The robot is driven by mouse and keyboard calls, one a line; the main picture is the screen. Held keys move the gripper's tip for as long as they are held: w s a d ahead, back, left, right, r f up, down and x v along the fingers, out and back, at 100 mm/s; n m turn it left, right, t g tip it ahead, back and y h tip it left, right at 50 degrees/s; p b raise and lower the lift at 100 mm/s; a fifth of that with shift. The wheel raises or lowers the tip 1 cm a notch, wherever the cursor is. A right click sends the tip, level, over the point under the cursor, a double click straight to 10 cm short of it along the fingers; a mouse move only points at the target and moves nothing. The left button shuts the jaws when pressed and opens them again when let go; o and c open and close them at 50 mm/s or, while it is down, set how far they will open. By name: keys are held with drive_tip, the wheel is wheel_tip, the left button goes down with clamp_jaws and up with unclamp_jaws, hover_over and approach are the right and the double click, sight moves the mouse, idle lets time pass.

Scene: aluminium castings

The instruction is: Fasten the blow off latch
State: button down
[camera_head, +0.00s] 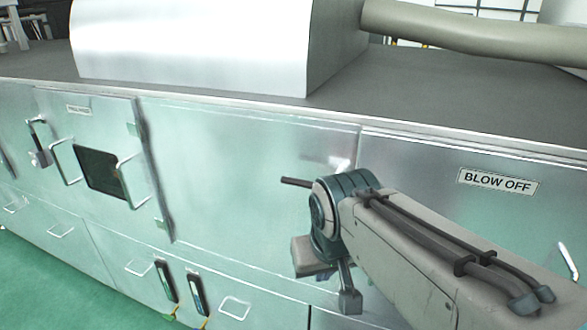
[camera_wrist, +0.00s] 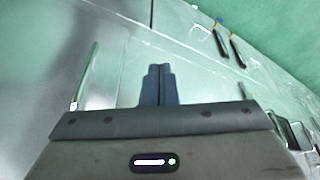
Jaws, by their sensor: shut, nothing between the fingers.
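The "BLOW OFF" label (camera_head: 500,181) is on the metal cabinet front at the right of the head view. My arm crosses in front of the panel below and left of it. I cannot make out the blow off latch; my arm hides part of that area. In the wrist view my gripper (camera_wrist: 158,84) is shut and empty, its two dark fingers together in front of the metal cabinet face. In the head view my arm hides the fingertips. A silver bar (camera_wrist: 86,72) stands left of the fingers in the wrist view; I cannot tell what it belongs to.
A windowed door (camera_head: 100,170) with handles and a latch (camera_head: 38,145) is at the left. Two dark upright handles (camera_head: 165,281) (camera_head: 196,293) sit low on the cabinet. The green floor (camera_head: 40,285) is clear at lower left. A metal housing (camera_head: 190,45) stands on top.

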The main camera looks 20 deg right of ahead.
drive_tip(key=w+a+r+m+h+b, duration=0.1)
drive_tip(key=w+r+m+h, duration=0.1)
drive_tip(key=w+r, duration=0.5)
drive_tip(key=w+a+r+m+t+h+b, duration=0.1)
drive_tip(key=w+r+m, duration=0.3)
drive_tip(key=w+r, duration=0.4)
wheel_tip(320, 180, up, 6)
drive_tip(key=shift+a+r+m+h+b, duration=0.25)
drive_tip(key=shift+a+m+h+b, duration=0.2)
drive_tip(key=shift+b, duration=0.2)
drive_tip(key=shift+w, duration=0.1)
hover_over(296, 184)
wheel_tip(296, 184, down, 8)
drive_tip(key=shift+w+r+p, duration=0.1)
drive_tip(key=shift+w+p, duration=0.05)
drive_tip(key=shift+p, duration=0.25)
wheel_tip(296, 184, down, 3)
drive_tip(key=shift+f, duration=0.1)
drive_tip(key=shift+a+f, duration=0.1)
drive_tip(key=shift+f, duration=0.55)
drive_tip(key=shift+f, duration=0.1)
